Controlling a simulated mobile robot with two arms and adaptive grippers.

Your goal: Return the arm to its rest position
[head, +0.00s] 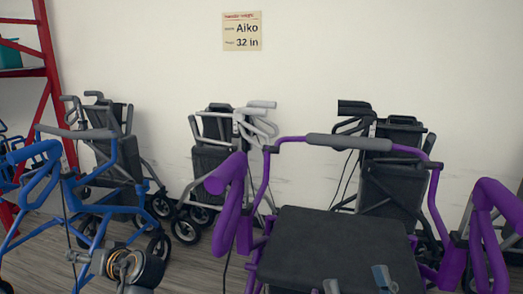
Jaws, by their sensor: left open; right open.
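My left gripper (120,266) shows at the bottom left, in front of the blue walker (108,133), and holds nothing that I can see. Its dark round body and metal parts are visible; its fingertips are hard to make out. My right gripper (358,283) is at the bottom edge, with two separate fingertips, one grey and one blue-grey, in front of the black seat (330,240) of the purple walker (263,190). It is open and looks empty; the rest of it is out of frame.
Dark-seated walkers (212,160) (395,175) stand behind along the white wall, another (118,150) at left. A red shelf rack (46,70) holds a teal bin (9,53). A wall sign (242,31) reads Aiko, 32 in. Little floor is clear.

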